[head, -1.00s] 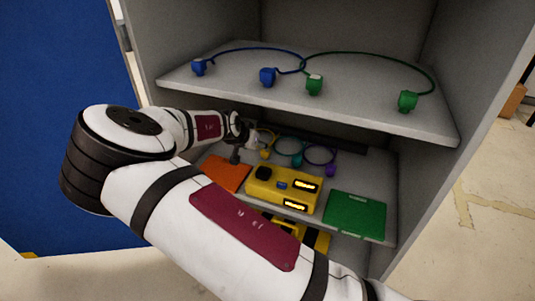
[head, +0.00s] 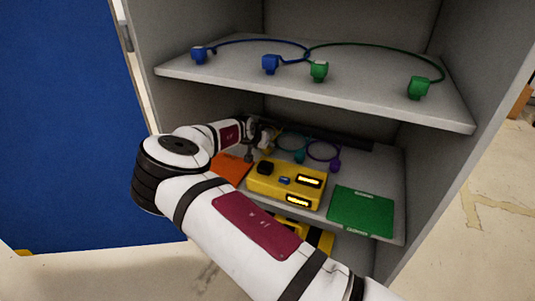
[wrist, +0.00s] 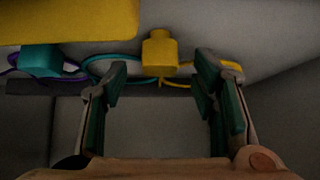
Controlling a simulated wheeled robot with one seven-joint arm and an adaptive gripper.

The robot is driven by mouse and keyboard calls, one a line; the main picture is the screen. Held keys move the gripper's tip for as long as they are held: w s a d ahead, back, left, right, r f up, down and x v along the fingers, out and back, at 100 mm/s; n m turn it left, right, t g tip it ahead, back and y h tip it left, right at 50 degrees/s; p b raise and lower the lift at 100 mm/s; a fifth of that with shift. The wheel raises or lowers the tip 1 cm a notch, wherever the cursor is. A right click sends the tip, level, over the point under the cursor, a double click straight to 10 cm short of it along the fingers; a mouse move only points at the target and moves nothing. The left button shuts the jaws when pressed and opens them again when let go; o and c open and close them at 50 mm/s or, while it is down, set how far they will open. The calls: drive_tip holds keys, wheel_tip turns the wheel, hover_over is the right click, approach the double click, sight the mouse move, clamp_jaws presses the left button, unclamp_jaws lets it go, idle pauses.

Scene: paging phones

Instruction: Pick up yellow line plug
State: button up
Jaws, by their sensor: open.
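The yellow line plug (wrist: 159,52) shows in the wrist view, just beyond and between my two open fingers. A thin yellow cord runs from it behind the right finger. My gripper (wrist: 160,85) is open and empty, with one finger on each side of the plug's line; neither finger appears to touch it. In the head view my gripper (head: 262,148) is on the lower shelf, behind the orange plate, and mostly hides the yellow plug.
A teal plug (wrist: 40,60) and purple cord lie left in the wrist view. A yellow phone unit (head: 286,184), an orange plate (head: 232,168) and a green plate (head: 361,211) are on the lower shelf. The upper shelf (head: 345,95) hangs above my forearm.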

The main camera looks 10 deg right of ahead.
drive_tip(key=shift+x, duration=0.95)
drive_tip(key=shift+r, duration=0.1)
drive_tip(key=c, duration=1.3)
drive_tip(key=shift+o, duration=0.2)
drive_tip(key=shift+r, duration=0.1)
